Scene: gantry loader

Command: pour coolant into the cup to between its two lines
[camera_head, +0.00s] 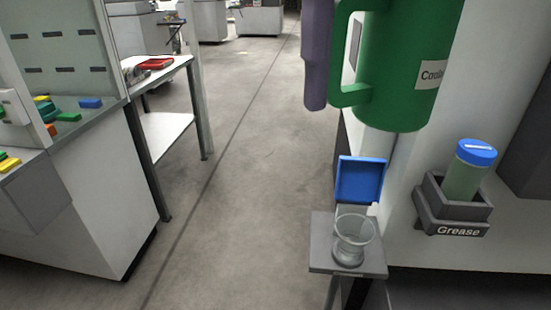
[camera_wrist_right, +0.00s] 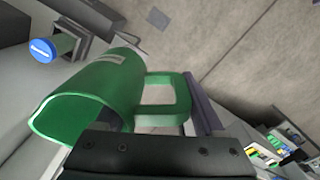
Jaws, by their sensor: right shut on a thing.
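A large green coolant jug (camera_head: 405,60) with a white label hangs high at the right of the head view, its top cut off. It also shows in the right wrist view (camera_wrist_right: 110,90), with its mouth at lower left. My right gripper (camera_head: 320,85) is shut on the jug's handle (camera_head: 345,95), and a purple-grey finger shows beside it. A clear cup (camera_head: 352,245) stands upright on a small grey stand (camera_head: 320,260), below and apart from the jug. Its lines and contents cannot be made out. My left gripper is out of view.
A blue square panel (camera_head: 360,181) stands just behind the cup. A grease bottle (camera_head: 467,170) with a blue cap sits in a grey holder (camera_head: 450,215) at right. A bench with coloured blocks (camera_head: 68,117) is at left. The floor between is clear.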

